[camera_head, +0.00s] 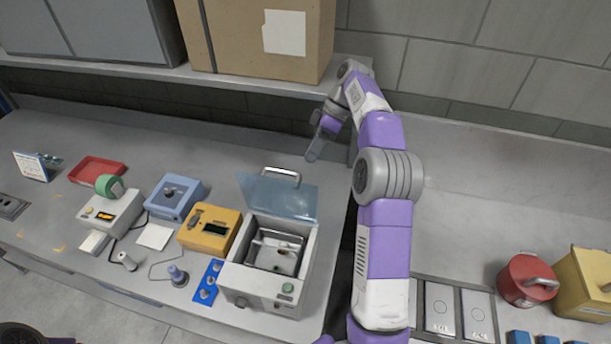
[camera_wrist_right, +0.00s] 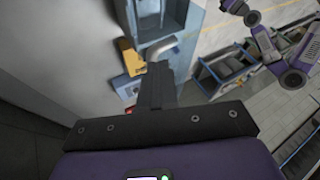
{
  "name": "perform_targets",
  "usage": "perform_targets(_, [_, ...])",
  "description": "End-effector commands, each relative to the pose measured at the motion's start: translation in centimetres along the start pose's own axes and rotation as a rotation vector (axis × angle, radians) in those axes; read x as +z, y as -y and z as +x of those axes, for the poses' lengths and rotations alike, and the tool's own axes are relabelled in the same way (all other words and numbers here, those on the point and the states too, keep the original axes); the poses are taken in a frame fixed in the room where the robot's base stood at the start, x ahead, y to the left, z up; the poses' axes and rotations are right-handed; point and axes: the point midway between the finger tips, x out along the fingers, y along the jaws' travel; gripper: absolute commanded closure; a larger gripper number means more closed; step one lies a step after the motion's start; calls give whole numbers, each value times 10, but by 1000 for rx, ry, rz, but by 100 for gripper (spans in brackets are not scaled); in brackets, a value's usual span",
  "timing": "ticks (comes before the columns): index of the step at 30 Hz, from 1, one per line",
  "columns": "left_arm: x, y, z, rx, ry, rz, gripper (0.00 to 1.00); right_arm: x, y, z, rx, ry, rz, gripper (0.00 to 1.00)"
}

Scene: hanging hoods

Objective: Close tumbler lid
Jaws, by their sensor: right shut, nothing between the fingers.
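The tumbler (camera_head: 263,283) is a light grey box with an open top and a green knob on its front, standing at the right end of the left bench. Its translucent blue lid (camera_head: 275,197) is open, tilted up at the back, with a metal handle (camera_head: 282,172) on its upper edge. My right gripper (camera_head: 312,156) is shut and empty, behind and to the right of the handle. In the right wrist view the closed fingers (camera_wrist_right: 157,78) point toward the handle (camera_wrist_right: 161,48); whether they touch it I cannot tell. My left gripper is not in view.
A yellow device (camera_head: 209,228), a blue device (camera_head: 176,196) and a red tray (camera_head: 97,170) stand left of the tumbler. A cardboard box (camera_head: 250,45) sits on the shelf above. A red pot (camera_head: 527,280) stands on the right bench. The bench behind the lid is clear.

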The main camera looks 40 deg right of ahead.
Motion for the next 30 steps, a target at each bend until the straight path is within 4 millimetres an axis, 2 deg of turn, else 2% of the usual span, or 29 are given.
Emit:
perform_targets(4, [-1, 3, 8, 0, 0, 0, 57, 0, 0, 26, -3, 1, -2, 100])
perform_targets(10, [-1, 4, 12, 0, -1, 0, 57, 1, 18, 36, 0, 0, -1, 100])
perform_targets(18, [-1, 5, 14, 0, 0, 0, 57, 2, 32, 45, -1, 1, 0, 100])
perform_targets(30, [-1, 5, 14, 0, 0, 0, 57, 2, 33, 46, 0, 1, -1, 100])
